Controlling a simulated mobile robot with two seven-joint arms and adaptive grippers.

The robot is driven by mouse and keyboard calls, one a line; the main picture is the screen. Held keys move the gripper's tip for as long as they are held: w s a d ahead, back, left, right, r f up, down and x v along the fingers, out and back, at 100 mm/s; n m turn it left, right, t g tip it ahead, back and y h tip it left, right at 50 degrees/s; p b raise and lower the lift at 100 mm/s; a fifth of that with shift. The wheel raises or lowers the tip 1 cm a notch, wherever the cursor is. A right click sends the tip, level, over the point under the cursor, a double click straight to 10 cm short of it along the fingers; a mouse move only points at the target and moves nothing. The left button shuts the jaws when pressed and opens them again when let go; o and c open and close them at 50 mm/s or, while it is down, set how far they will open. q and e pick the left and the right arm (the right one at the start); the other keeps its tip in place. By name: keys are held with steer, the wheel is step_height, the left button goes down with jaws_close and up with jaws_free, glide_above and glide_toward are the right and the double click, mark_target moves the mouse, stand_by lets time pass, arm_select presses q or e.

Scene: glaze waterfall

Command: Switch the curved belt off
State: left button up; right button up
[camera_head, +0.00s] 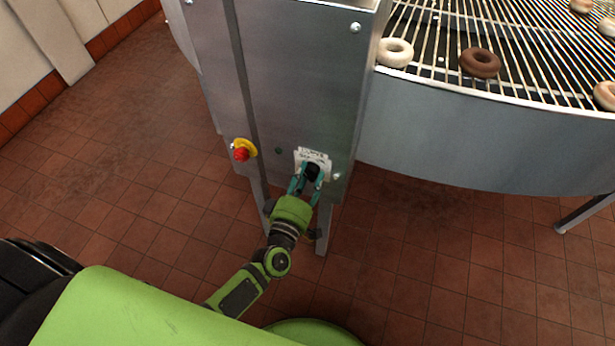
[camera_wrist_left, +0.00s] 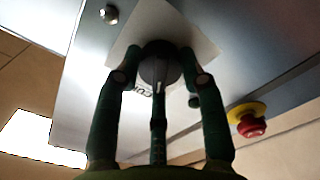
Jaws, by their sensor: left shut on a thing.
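A black rotary switch knob (camera_head: 312,170) sits on a white label plate (camera_head: 314,154) on the front of a grey steel cabinet. My left gripper (camera_head: 307,179) is at the knob with its teal fingers shut around it. In the left wrist view the gripper (camera_wrist_left: 160,82) has fingers on both sides of the knob (camera_wrist_left: 160,62) and one in front of it. A pale mark shows on the knob there, but its setting cannot be read. The curved belt (camera_head: 537,42), a wire rack, runs to the right of the cabinet. My right gripper is not in view.
A red emergency stop button (camera_head: 241,153) on a yellow base is left of the knob; it also shows in the left wrist view (camera_wrist_left: 251,126). Several donuts, one brown (camera_head: 480,62), lie on the belt. The tiled floor (camera_head: 420,255) below is clear.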

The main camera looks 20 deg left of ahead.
arm_select(q)
steer(key=shift+r, duration=0.1)
steer(key=o, duration=1.1)
steer(key=shift+o, duration=0.2)
steer(key=shift+s, duration=0.3)
steer(key=s, duration=1.1)
steer(key=shift+s+a, duration=0.15)
steer(key=shift+a, duration=0.1)
